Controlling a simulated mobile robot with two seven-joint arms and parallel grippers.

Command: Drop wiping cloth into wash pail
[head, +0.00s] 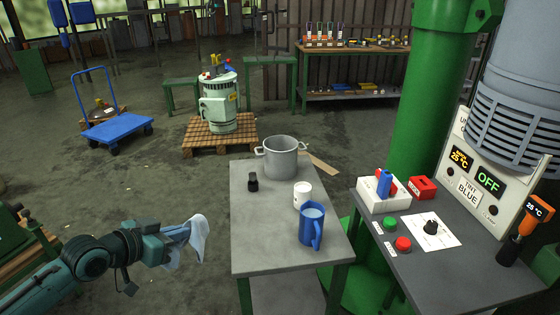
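A pale blue-white cloth (199,241) hangs from my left gripper (185,233) in the head view. The gripper looks shut on it, left of the grey table and over the floor. A grey metal pail (281,160) with two side handles stands upright at the far end of the grey table; it looks like the wash pail. The cloth is well apart from the pail, nearer to me and to its left. The pail's lower inside is hidden. My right gripper is not in view.
The grey table (262,238) also bears a small black object (252,182), a white cup (302,194) and a blue jug (312,228). A control bench (450,270) and a green column (420,110) stand at right. The floor left of the table is open.

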